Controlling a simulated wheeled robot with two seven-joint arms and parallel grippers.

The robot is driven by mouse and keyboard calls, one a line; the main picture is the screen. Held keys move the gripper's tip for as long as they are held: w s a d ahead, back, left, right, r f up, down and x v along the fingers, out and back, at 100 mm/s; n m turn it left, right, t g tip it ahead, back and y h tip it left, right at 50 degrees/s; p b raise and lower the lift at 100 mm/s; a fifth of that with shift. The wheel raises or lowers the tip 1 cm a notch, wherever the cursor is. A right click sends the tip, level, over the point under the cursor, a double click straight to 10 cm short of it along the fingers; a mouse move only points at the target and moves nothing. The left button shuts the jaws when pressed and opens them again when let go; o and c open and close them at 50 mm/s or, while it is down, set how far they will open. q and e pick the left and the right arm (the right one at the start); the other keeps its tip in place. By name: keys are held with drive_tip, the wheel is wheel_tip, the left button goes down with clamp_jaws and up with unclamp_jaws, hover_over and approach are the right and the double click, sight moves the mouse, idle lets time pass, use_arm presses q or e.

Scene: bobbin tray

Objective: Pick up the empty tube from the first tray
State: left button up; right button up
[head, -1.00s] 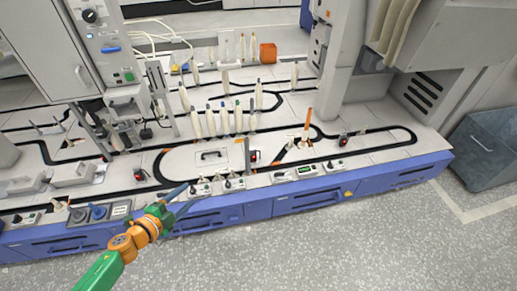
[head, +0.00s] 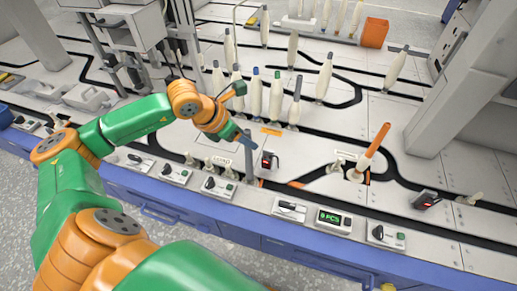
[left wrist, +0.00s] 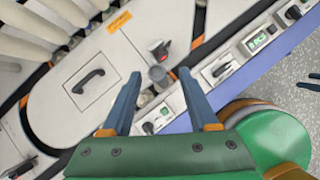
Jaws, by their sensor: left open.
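A grey empty tube (head: 250,168) stands upright near the table's front, beside a small red and black device. In the left wrist view the grey tube (left wrist: 158,76) is seen nearly end-on, just ahead of and between my fingertips. My left gripper (head: 240,138) is open and empty, its blue fingers pointing down close to the tube's upper end. I cannot tell whether they touch it. The tray under the tube is mostly hidden. Two dark prongs (left wrist: 313,81) at the right edge of the left wrist view may be my right gripper; their state is unclear.
The red and black device (head: 268,160) stands right beside the tube. White bobbins (head: 256,95) stand in a row behind. Switch boxes (head: 290,208) line the front edge. An orange box (head: 374,33) is at the back.

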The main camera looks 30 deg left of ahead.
sight(249, 158)
use_arm(q)
drive_tip(key=b+x, duration=0.1)
drive_tip(key=x, duration=0.4)
drive_tip(key=shift+w, duration=0.15)
clamp_jaws()
use_arm(e)
wheel_tip(249, 158, up, 3)
drive_tip(key=shift+r, duration=0.1)
idle(0.8)
